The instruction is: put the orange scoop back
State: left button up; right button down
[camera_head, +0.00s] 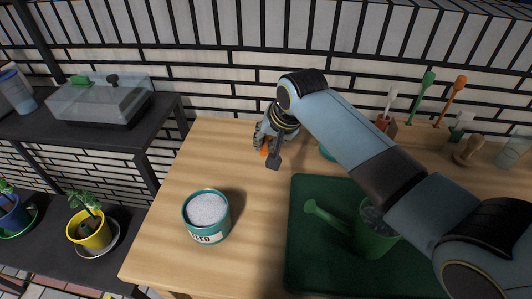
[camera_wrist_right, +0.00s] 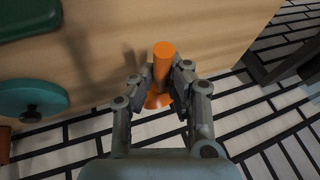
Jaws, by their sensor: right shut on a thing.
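My right gripper (camera_head: 268,147) is shut on an orange thing (camera_wrist_right: 163,62), whose rounded handle stands up between the fingers in the wrist view (camera_wrist_right: 162,88). In the head view only a small orange patch (camera_head: 264,152) of it shows, near the back left edge of the table. Its scoop end cannot be made out. A wooden rack (camera_head: 418,133) at the back right holds upright tools, among them a green one (camera_head: 428,80) and another orange one (camera_head: 459,86). My left gripper is not in view.
A teal tin (camera_head: 207,217) of white grains stands at the front left of the wooden table. A green watering can (camera_head: 372,235) is on a dark green tray (camera_head: 303,255), partly behind my arm. A teal lid (camera_wrist_right: 30,98) shows in the wrist view. The table's middle left is clear.

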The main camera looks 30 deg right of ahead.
jog(key=shift+w+a+f, duration=0.15)
jog(key=shift+w+f, duration=0.05)
notch_tip(320, 180, down, 4)
jog(key=shift+r, duration=0.1)
jog(key=c, duration=1.4)
grip_release()
